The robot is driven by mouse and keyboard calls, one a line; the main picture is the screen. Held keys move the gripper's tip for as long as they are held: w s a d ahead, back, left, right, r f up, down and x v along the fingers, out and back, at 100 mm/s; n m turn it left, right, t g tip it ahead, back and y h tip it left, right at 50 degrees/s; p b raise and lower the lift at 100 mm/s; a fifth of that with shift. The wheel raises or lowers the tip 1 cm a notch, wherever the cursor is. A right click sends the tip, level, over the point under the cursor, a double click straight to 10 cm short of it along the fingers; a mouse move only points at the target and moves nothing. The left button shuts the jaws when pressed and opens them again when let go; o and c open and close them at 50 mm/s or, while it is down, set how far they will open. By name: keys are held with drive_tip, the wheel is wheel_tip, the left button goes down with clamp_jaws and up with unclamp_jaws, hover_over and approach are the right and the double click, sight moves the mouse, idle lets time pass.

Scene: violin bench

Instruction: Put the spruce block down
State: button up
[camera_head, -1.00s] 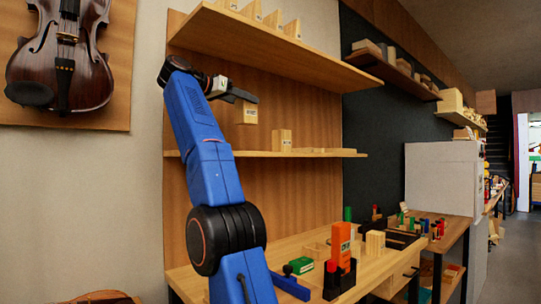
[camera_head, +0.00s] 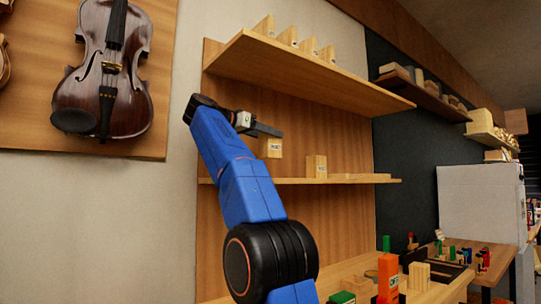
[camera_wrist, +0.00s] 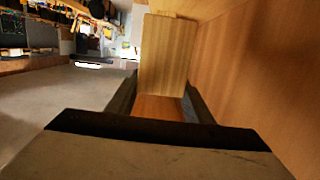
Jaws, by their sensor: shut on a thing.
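My gripper (camera_head: 268,131) is shut on a pale wooden block with a small dark label, which I take as the spruce block (camera_head: 270,149). The block hangs below the fingers, above the middle shelf (camera_head: 245,181), with a gap under it. In the wrist view the block (camera_wrist: 165,55) shows a plain grained face beyond the two dark fingers (camera_wrist: 160,100). A similar labelled block (camera_head: 316,167) stands upright on the middle shelf, to the right of the held one and apart from it.
Flat pale pieces (camera_head: 360,177) lie on the middle shelf further right. The upper shelf (camera_head: 310,75) overhangs it and carries several wedge-shaped pieces. The middle shelf's left part looks clear. A bench (camera_head: 350,268) with tools and blocks is below. A violin (camera_head: 105,75) hangs at left.

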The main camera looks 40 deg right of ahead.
sight(263, 151)
drive_tip(key=shift+f, duration=3.2)
drive_tip(key=shift+f, duration=0.1)
drive_tip(key=o, duration=1.2)
drive_tip(key=shift+w+a+r, duration=0.1)
drive_tip(key=shift+a+r, duration=0.15)
drive_tip(key=shift+a, duration=1)
drive_tip(key=shift+w+a+r, duration=0.1)
drive_tip(key=shift+a+r, duration=0.1)
drive_tip(key=shift+a, duration=1)
drive_tip(key=shift+a+r, duration=0.25)
drive_tip(key=shift+a, duration=1)
drive_tip(key=shift+s, duration=0.1)
